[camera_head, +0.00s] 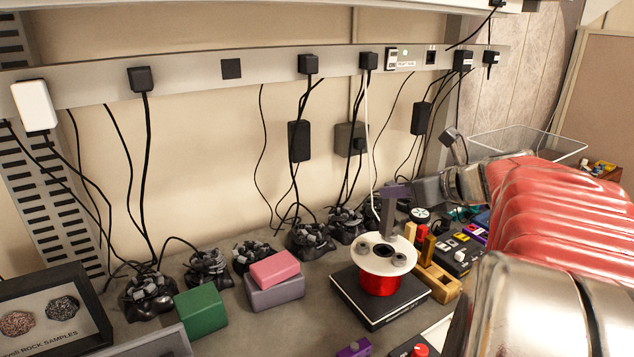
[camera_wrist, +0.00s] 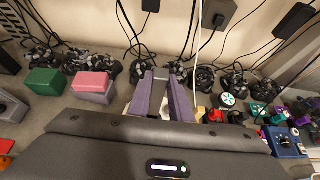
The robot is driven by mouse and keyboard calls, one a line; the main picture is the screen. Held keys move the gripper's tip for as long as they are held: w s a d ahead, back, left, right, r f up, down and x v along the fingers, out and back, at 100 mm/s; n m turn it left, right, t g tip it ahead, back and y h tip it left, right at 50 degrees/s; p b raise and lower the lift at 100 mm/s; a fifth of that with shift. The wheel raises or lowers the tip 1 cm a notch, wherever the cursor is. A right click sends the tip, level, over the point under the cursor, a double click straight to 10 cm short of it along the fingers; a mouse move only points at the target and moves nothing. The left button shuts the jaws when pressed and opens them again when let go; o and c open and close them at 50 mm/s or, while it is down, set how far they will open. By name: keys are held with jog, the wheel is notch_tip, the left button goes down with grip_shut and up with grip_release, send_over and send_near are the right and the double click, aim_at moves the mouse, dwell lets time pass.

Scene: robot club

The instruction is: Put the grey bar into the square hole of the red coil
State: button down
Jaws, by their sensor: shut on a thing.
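The red coil (camera_head: 380,284) has a white round top flange (camera_head: 366,263) with dark openings and stands upright on a black box (camera_head: 352,301). My gripper (camera_head: 397,191), with purple fingers, is shut on the grey bar (camera_head: 388,220), which hangs about upright. The bar's lower end shows at the flange's far part; the dark middle opening is visible in front of it. I cannot tell whether the bar touches the flange. In the wrist view my gripper's two fingers (camera_wrist: 164,90) point away and hide most of the coil.
A pink block on a mauve block (camera_head: 275,292) and a green block (camera_head: 201,310) stand left of the coil. A wooden holder (camera_head: 440,281) and a control box (camera_head: 459,252) stand close on its right. Cables and black clamps line the back.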

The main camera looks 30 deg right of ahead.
aim_at(390, 225)
jog(key=shift+f, duration=1.85)
jog(key=shift+s+f, duration=0.1)
jog(key=shift+f, duration=0.55)
dwell(1.1)
jog(key=shift+f, duration=2)
dwell(1.0)
jog(key=c, duration=1.5)
grip_release()
jog(key=shift+c, duration=0.2)
jog(key=shift+f, duration=0.1)
